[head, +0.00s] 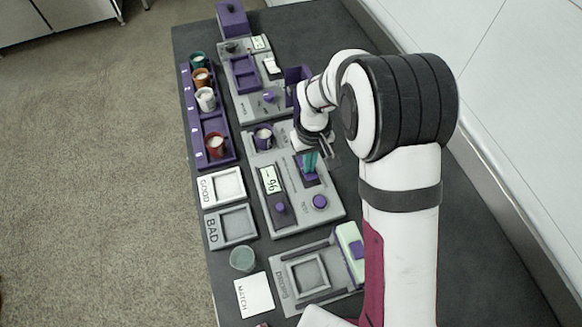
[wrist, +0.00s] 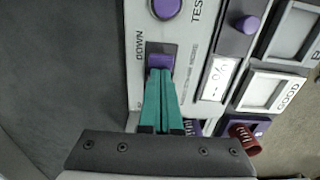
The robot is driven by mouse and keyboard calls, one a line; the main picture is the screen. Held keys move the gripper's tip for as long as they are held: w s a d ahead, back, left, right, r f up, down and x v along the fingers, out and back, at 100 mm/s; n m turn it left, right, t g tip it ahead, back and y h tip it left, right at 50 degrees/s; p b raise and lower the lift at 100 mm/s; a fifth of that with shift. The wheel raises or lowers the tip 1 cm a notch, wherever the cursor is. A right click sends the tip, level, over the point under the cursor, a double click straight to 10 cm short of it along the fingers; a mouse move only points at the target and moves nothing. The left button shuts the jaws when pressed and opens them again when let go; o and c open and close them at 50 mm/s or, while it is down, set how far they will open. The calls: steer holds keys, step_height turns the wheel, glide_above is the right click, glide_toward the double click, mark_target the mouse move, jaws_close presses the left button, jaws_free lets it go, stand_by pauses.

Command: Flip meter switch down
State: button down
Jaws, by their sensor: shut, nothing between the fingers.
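The meter is a grey panel (head: 290,222) in the middle of the bench, with a display (head: 269,180) reading "--%", a small purple knob (head: 280,208) and a round purple button (head: 320,201). Its purple switch (wrist: 161,61) shows just beyond my fingertips in the wrist view, beside the printed word DOWN. I cannot tell which way the switch is set. My gripper (wrist: 158,74) has teal fingers, shut and empty, with the tips at or touching the switch. In the head view my gripper (head: 310,172) reaches down over the switch and partly hides it.
A purple rack (head: 224,150) with several cups stands at the left. GOOD (head: 223,187) and BAD (head: 231,226) trays, a glass jar (head: 243,259) and a MATCH card (head: 254,295) lie along the left edge. Another grey station (head: 250,85) stands behind.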

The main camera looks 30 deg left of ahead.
steer(key=shift+f, duration=0.4)
step_height(320, 180, up, 7)
steer(key=shift+f, duration=0.15)
steer(key=shift+r, duration=0.2)
stand_by(0.4)
steer(key=shift+d+r, duration=0.15)
steer(key=shift+d, duration=0.05)
steer(key=s+d+r+m+y, duration=0.1)
steer(key=s+d+r+m, duration=0.45)
steer(key=d, duration=0.35)
steer(key=s+d+r+m, duration=0.5)
steer(key=s+d, duration=0.2)
steer(key=d, duration=0.2)
steer(key=s+d+m, duration=0.2)
steer(key=s+m, duration=0.2)
steer(key=s, duration=0.4)
steer(key=shift+s+d+y, duration=0.15)
steer(key=shift+d+y, duration=0.15)
steer(key=shift+y, duration=0.1)
